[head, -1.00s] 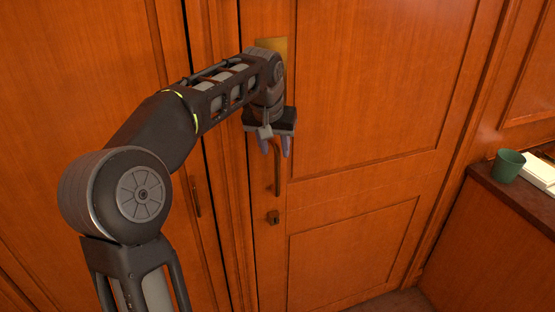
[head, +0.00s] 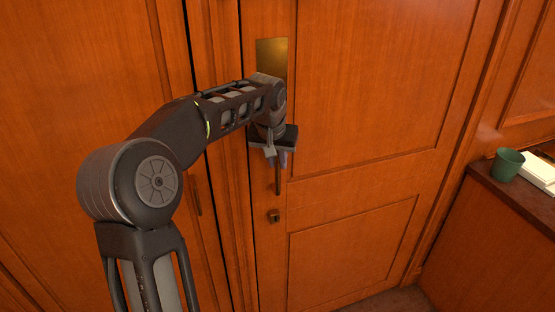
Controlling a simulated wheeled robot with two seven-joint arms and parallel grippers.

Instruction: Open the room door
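The room door (head: 350,100) is brown panelled wood and looks closed in its frame. Its slim dark vertical handle (head: 278,182) shows below my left gripper, above a small lock plate (head: 273,216). My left gripper (head: 281,160) points down over the upper part of the handle and hides it. Its fingers are small and partly covered by the gripper body, so I cannot tell whether they are closed on the handle. My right gripper is not in view.
A brass plate (head: 272,58) is on the door above my gripper. At the right, a wooden cabinet (head: 495,240) bears a green cup (head: 507,165) and a white book-like object (head: 540,172). A little dark floor (head: 390,302) shows at the door's foot.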

